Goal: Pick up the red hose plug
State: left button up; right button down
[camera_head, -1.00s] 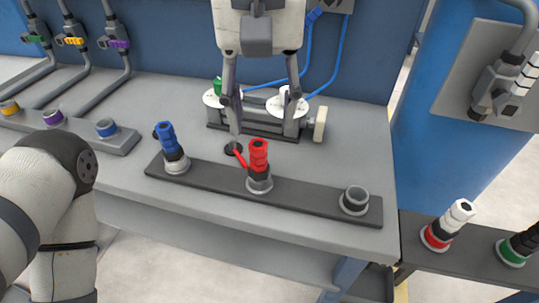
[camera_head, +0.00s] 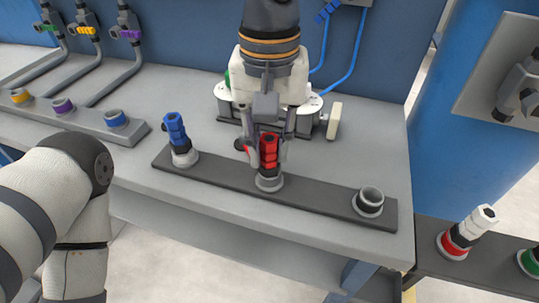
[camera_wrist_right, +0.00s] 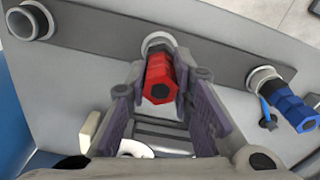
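The red hose plug (camera_head: 269,152) stands upright in the middle grey socket of a dark strip on the bench. It also shows in the right wrist view (camera_wrist_right: 159,82). My right gripper (camera_head: 268,158) is lowered over it from behind, with one finger on each side. In the right wrist view the fingers (camera_wrist_right: 160,66) are apart, with narrow gaps visible beside the plug, so they look open around it. My left arm shows at the left edge of the head view, but its gripper is out of frame.
A blue plug (camera_head: 175,134) stands in the strip's left socket, and the right socket (camera_head: 369,199) is empty. A metal fixture (camera_head: 312,128) sits behind the right gripper. A white plug (camera_head: 472,229) stands on a side shelf at right.

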notch_tip(320, 180, up, 4)
jog(key=shift+f+p, duration=0.1)
jog(key=shift+p, duration=0.2)
pick_arm(q)
jog(key=shift+t, duration=0.8)
jog(key=w+r+p, duration=0.2)
jog(key=w+r, duration=0.1)
jog(key=r, duration=0.1)
jog(key=shift+w+p, duration=0.3)
jog(key=shift+w, duration=0.05)
pick_arm(e)
jog(key=s+a+r, duration=0.6)
jog(key=s+r, duration=0.3)
jog(key=s, duration=0.3)
jog(key=shift+s+a, duration=0.2)
jog(key=shift+a, duration=0.2)
jog(key=shift+r, duration=0.2)
pick_arm(q)
jog(key=w+r+t+p, duration=0.1)
jog(key=w+r+p, duration=0.1)
jog(key=w, duration=0.1)
jog(key=shift+r, duration=0.3)
pick_arm(e)
notch_tip(320, 180, up, 8)
